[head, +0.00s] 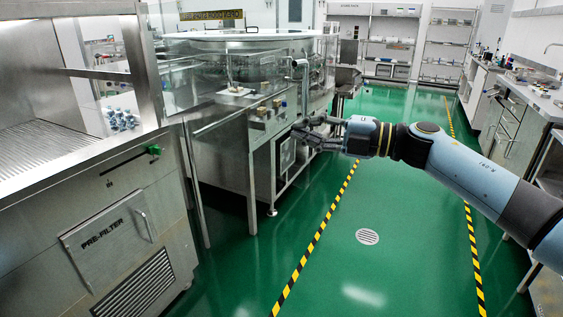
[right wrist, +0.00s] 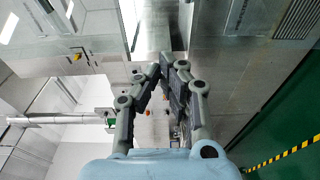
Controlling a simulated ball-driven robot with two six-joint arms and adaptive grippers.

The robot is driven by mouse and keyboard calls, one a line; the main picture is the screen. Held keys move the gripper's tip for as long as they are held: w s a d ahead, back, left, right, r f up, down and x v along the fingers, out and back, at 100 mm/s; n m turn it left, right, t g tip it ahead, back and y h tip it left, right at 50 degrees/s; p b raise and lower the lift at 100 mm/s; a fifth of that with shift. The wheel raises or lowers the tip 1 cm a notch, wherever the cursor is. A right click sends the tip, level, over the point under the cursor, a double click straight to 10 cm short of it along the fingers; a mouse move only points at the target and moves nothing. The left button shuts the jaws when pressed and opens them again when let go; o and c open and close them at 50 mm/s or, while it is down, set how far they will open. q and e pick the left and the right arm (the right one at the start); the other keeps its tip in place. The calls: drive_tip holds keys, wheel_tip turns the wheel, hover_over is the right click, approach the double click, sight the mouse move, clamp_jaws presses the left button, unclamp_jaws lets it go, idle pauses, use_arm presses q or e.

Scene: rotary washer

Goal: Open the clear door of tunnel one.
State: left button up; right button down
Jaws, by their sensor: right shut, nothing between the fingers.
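The rotary washer (head: 258,122) stands at the middle left of the head view, a steel machine with clear panels (head: 187,88) around its upper part. An upright metal handle or pipe (head: 302,75) stands at its right front corner. I cannot tell which clear panel is the door of tunnel one. My right gripper (head: 298,133) reaches in from the right, in front of the washer's front corner; I cannot tell whether it touches. In the right wrist view the right gripper (right wrist: 161,70) has its fingertips together with nothing between them. My left gripper is not in view.
A steel cabinet marked PRE-FILTER (head: 112,238) with a green knob (head: 154,150) stands at the left. The green floor (head: 400,200) is clear around a round drain (head: 367,237). A bench (head: 545,103) lines the right side; shelves (head: 392,45) stand at the back.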

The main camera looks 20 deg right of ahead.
use_arm(q)
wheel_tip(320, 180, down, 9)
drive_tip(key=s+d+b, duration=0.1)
drive_tip(key=b, duration=0.6)
drive_tip(key=shift+b, duration=0.3)
use_arm(e)
drive_tip(key=w+d, duration=0.4)
drive_tip(key=d, duration=0.6)
drive_tip(key=shift+w+d+r+n+g+y, duration=0.2)
drive_tip(key=shift+w+r+n+g+y, duration=0.1)
drive_tip(key=shift+w+g, duration=0.1)
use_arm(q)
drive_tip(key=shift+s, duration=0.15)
use_arm(e)
drive_tip(key=shift+a+f, duration=0.1)
